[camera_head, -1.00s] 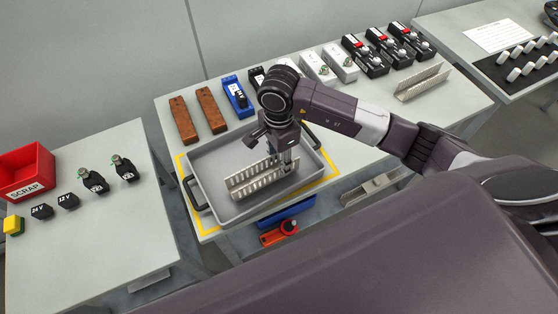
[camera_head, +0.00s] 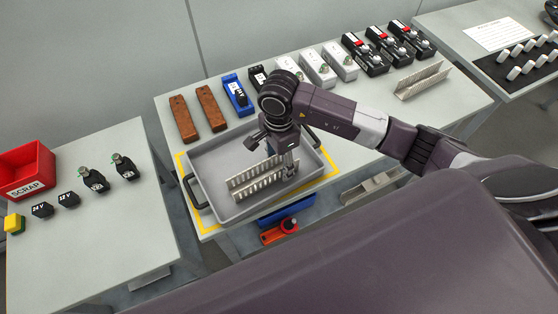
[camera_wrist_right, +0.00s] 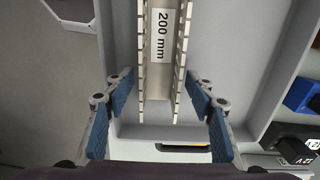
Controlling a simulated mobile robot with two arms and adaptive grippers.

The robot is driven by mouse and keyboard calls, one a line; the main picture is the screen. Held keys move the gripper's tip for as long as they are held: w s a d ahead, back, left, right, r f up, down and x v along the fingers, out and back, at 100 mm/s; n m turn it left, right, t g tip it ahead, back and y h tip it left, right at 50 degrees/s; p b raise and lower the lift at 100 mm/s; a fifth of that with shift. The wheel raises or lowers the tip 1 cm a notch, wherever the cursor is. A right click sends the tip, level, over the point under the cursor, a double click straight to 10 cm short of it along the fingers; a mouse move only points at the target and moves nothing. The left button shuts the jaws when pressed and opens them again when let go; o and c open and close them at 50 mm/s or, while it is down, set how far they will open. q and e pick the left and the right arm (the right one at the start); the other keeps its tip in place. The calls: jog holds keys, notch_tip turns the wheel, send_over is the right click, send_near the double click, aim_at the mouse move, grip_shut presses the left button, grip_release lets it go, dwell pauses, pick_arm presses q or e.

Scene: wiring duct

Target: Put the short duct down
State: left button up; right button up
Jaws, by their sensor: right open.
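The short duct (camera_head: 258,184), a light grey slotted channel, lies inside the grey tray (camera_head: 225,212) on the middle table. Its label reads "200 mm" in the right wrist view (camera_wrist_right: 161,45). My right gripper (camera_head: 289,168) points down into the tray at the duct's right end. In the right wrist view its blue-padded fingers (camera_wrist_right: 162,88) are open, one on each side of the duct, with gaps showing between pads and duct walls. My left gripper is not in view.
The tray has dark handles (camera_head: 193,192) and raised walls. Brown blocks (camera_head: 184,119), a blue device (camera_head: 235,95) and several other parts line the table's back. Another duct (camera_head: 421,80) lies at the right. A red scrap bin (camera_head: 27,170) stands on the left table.

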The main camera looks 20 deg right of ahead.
jog(key=shift+w+r+b, duration=0.1)
jog(key=shift+r+b, duration=0.2)
jog(key=shift+r, duration=0.2)
notch_tip(320, 180, up, 11)
jog(key=b, duration=0.2)
jog(key=shift+b, duration=0.4)
